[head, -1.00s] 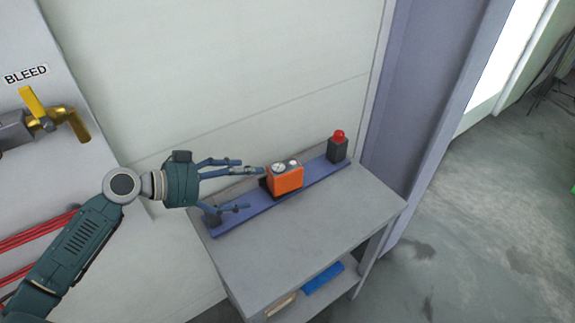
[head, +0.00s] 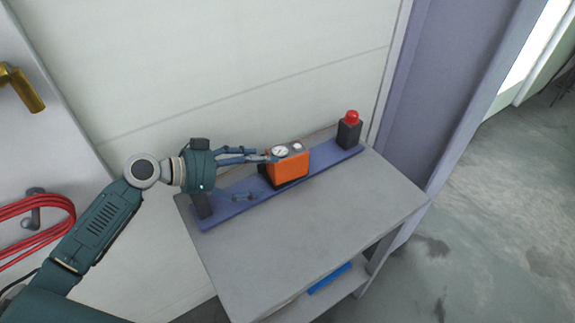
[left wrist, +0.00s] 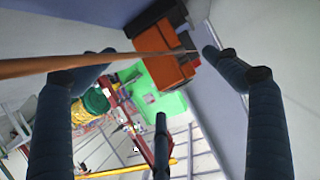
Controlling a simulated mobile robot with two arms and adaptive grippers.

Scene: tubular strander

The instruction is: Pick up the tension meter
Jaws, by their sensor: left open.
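The tension meter appears to be the orange box (head: 288,165) with round gauges on top and a dark lower edge. It stands upright on a blue rail on the grey table. My left gripper (head: 262,178) is open at the left side of the box, its fingers pointing right toward it. The upper fingertip overlaps the box's left top edge in the head view; I cannot tell whether they touch. In the left wrist view, the orange box (left wrist: 160,45) shows at the top between the spread fingers (left wrist: 158,60). My right gripper is not in view.
The blue rail (head: 328,165) carries a dark block with a red knob (head: 350,130) at its right end and a dark block (head: 203,205) at its left. The table's front top (head: 310,235) is clear. A pale wall stands behind. Red hose (head: 40,210) hangs at left.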

